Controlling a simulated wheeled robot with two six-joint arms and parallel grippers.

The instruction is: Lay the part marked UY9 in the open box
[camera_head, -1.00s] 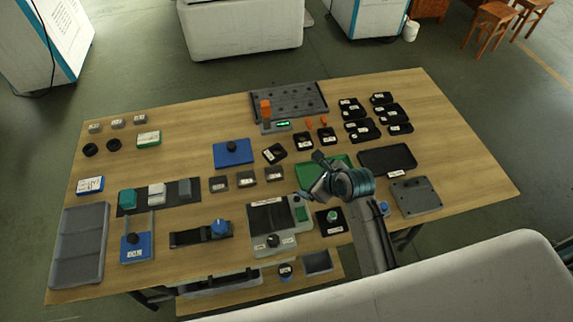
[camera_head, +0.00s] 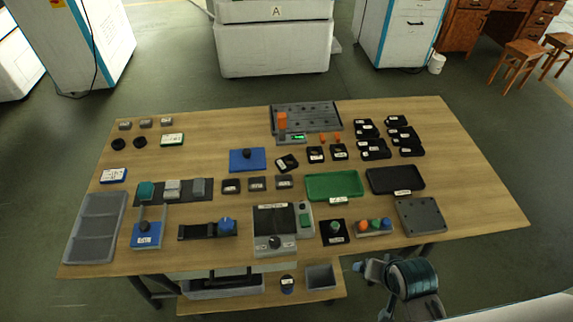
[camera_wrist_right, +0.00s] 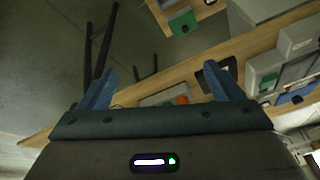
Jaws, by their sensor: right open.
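No label is readable as UY9, so I cannot tell which part carries it. Candidates are labelled black parts, such as one tilted part (camera_head: 286,162) and another beside it (camera_head: 316,154), and a row of small grey labelled parts (camera_head: 257,184). An open-topped grey bin (camera_head: 320,277) stands on the lower shelf; I cannot tell whether it is the box meant. My right gripper (camera_wrist_right: 163,90) has its fingers spread and empty; in the head view my right wrist is beyond the table's front edge at bottom right. My left gripper is not in view.
A green tray (camera_head: 334,186) and a black tray (camera_head: 396,179) lie on the right half. A button box (camera_head: 374,228) and a grey plate (camera_head: 420,216) sit near the front edge. A grey compartment tray (camera_head: 95,228) is at far left. Bare wood (camera_head: 470,185) shows at right.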

